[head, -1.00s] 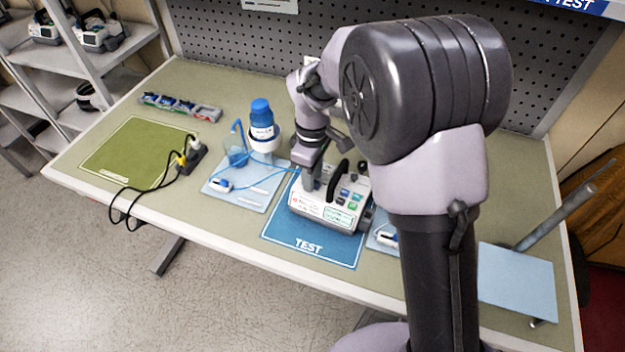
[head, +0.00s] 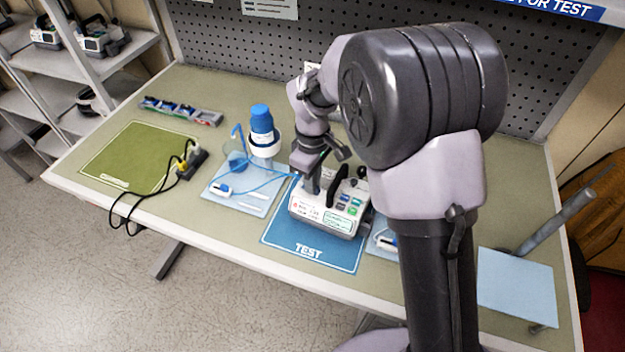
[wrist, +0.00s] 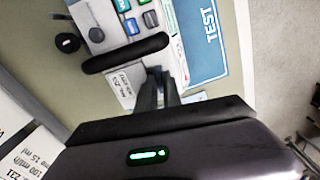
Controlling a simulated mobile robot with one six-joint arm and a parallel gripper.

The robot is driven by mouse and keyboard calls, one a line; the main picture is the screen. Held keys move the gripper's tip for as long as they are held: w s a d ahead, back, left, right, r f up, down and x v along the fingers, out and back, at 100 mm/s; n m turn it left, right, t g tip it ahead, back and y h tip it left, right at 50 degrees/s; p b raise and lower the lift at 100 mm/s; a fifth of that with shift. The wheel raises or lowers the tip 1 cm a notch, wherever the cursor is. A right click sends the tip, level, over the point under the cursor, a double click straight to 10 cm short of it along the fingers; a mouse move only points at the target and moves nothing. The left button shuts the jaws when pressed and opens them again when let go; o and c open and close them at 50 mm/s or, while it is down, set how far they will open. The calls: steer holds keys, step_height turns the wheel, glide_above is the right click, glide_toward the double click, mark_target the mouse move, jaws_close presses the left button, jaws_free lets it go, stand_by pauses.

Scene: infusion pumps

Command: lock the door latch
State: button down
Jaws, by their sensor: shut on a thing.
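The infusion pump (head: 325,221), a white-grey box with colored buttons and a black carry handle (head: 337,190), sits on the blue TEST mat (head: 308,252). My gripper (head: 311,187) points down at the pump's left end, beside the handle. In the wrist view the pump (wrist: 118,17) is at the top, with the black handle (wrist: 125,53) crossing in front of the fingers. My gripper's fingers (wrist: 160,76) are close together against the pump's end. The door latch is not clearly visible; the fingers cover the spot where they grip.
A blue-capped bottle (head: 262,122) in a white ring stands left of the pump, with blue tubing running toward it. A power strip (head: 190,163) with black cords lies near the green mat (head: 125,160). A light blue panel (head: 516,287) is at the right. The bench's back middle is mostly clear.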

steer(key=m, duration=0.4)
steer(key=shift+p, duration=0.35)
steer(key=m, duration=0.4)
steer(key=shift+w+d+m, duration=0.1)
steer(key=shift+m, duration=0.3)
steer(key=m, duration=0.4)
steer(key=shift+d, duration=0.1)
steer(key=shift+m+b, duration=0.35)
steer(key=shift+m, duration=1.65)
steer(key=c, duration=1.5)
jaws_free()
